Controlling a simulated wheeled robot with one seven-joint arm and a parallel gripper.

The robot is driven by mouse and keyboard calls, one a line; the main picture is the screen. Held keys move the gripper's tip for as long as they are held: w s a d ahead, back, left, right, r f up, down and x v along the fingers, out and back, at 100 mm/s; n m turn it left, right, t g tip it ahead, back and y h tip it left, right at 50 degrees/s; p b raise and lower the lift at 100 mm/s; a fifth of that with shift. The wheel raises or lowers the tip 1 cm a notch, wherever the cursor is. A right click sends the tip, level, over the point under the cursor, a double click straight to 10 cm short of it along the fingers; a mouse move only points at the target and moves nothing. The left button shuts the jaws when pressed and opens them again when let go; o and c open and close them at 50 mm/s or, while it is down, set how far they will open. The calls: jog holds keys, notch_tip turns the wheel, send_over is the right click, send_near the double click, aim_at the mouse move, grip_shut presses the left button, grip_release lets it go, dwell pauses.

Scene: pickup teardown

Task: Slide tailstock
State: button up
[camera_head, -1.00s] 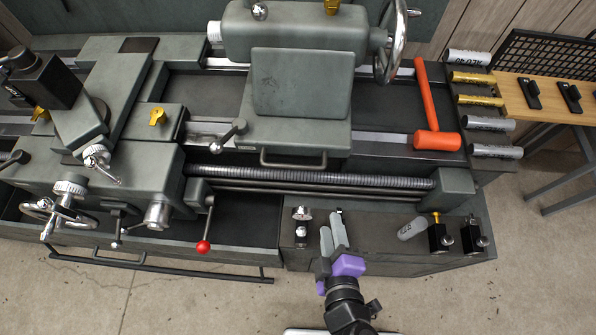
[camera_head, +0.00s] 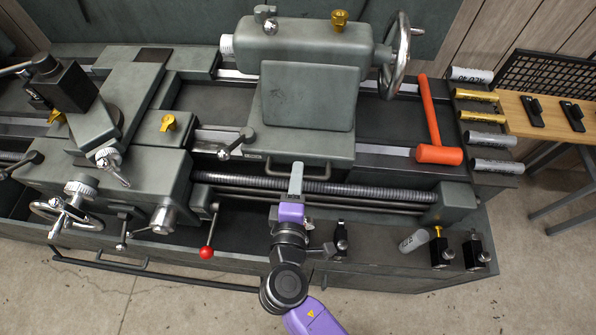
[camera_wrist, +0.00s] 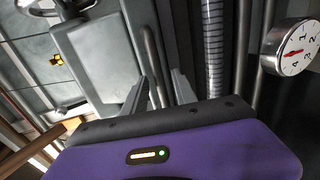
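The grey tailstock (camera_head: 300,50) stands on the lathe bed, with a handwheel (camera_head: 396,55) on its right and a flat sloping plate (camera_head: 309,96) in front. A U-shaped handle (camera_head: 320,175) is on the front of its base. My gripper (camera_head: 297,168) is at this handle, hiding part of it in the head view. In the wrist view my gripper (camera_wrist: 160,78) has its two fingers apart, and the handle bar (camera_wrist: 152,60) appears to run between them. I cannot see contact between fingers and bar.
An orange mallet (camera_head: 432,130) lies on the bed right of the tailstock. A lead screw (camera_head: 340,190) runs below the handle. The carriage (camera_head: 130,120) and red-knobbed lever (camera_head: 206,252) are to the left. A numbered dial (camera_wrist: 290,45) shows in the wrist view.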

jog(key=shift+w+f, duration=0.15)
jog(key=shift+w, duration=0.5)
grip_shut()
dwell(1.0)
